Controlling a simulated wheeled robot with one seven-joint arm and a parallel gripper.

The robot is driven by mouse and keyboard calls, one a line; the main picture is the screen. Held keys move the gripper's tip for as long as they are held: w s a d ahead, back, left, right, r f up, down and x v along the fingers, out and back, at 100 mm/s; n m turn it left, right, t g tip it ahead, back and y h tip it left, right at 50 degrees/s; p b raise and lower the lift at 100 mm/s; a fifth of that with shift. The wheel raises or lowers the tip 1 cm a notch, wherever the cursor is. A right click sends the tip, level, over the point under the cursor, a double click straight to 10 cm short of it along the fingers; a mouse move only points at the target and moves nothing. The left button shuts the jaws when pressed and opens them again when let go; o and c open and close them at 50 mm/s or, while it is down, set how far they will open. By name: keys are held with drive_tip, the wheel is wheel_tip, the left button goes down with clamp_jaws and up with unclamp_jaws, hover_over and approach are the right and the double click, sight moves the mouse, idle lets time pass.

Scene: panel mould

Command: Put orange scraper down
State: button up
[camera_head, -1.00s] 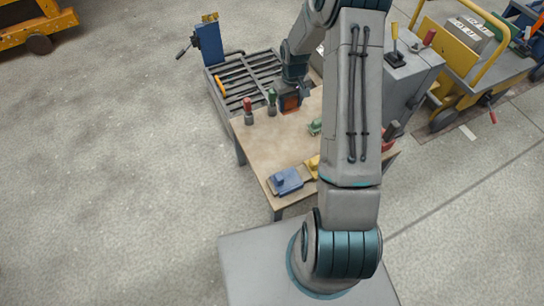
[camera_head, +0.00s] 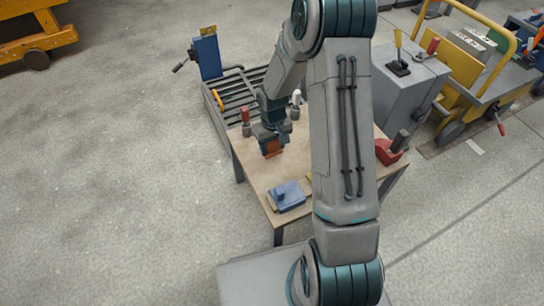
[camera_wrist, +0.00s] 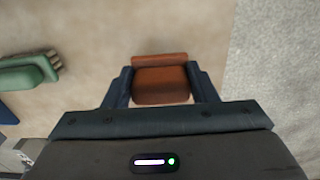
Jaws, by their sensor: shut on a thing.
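The orange scraper (camera_wrist: 160,82) is between the two dark fingers of my gripper (camera_wrist: 161,88) in the wrist view, and the fingers are shut on it. In the head view the orange scraper (camera_head: 273,147) shows below my gripper (camera_head: 271,138), over the left part of the wooden table (camera_head: 256,175). I cannot tell whether the scraper touches the table top.
A blue tool (camera_head: 288,195) lies near the table's front edge. A green tool (camera_wrist: 28,72) lies left in the wrist view. Red-topped (camera_head: 246,121) and white-topped (camera_head: 295,105) tools stand at the back. A red tool (camera_head: 390,149) is at the right. My arm hides part of the table.

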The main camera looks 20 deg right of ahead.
sight(272, 151)
drive_tip(key=shift+s+a+f+b, duration=0.1)
drive_tip(key=shift+f+b, duration=0.95)
drive_tip(key=shift+f, duration=1)
drive_tip(key=shift+f, duration=0.2)
drive_tip(key=o, duration=1.1)
